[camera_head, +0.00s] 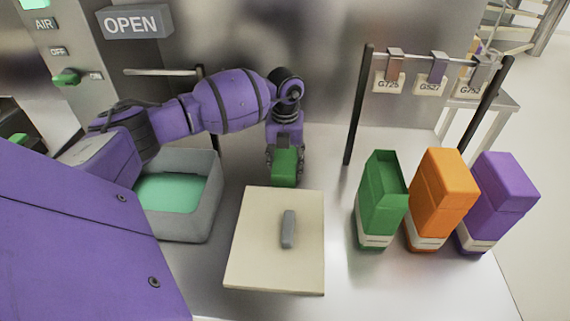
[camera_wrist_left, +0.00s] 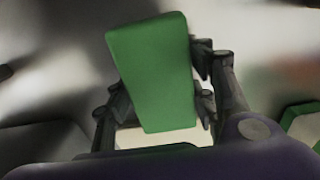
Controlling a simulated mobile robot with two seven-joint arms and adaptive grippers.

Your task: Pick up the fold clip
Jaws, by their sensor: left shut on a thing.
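My left gripper (camera_head: 285,165) is shut on a green block (camera_head: 285,168), just beyond the far edge of a cream board. The left wrist view shows the green block (camera_wrist_left: 155,75) between the fingers. A small grey elongated piece (camera_head: 288,229) lies on the board, apart from the gripper; I cannot tell whether it is the fold clip. Clips hang on a rail at the back, a brown one (camera_head: 395,62), a purple one (camera_head: 437,68) and a grey one, each with a tag. My right gripper is not in view.
The cream board (camera_head: 265,260) lies on the metal table. A grey bin (camera_head: 208,212) with a green inside stands left. At right stand a green box (camera_head: 380,205) with an open top, an orange box (camera_head: 440,195) and a purple box (camera_head: 497,200). The table's front right is clear.

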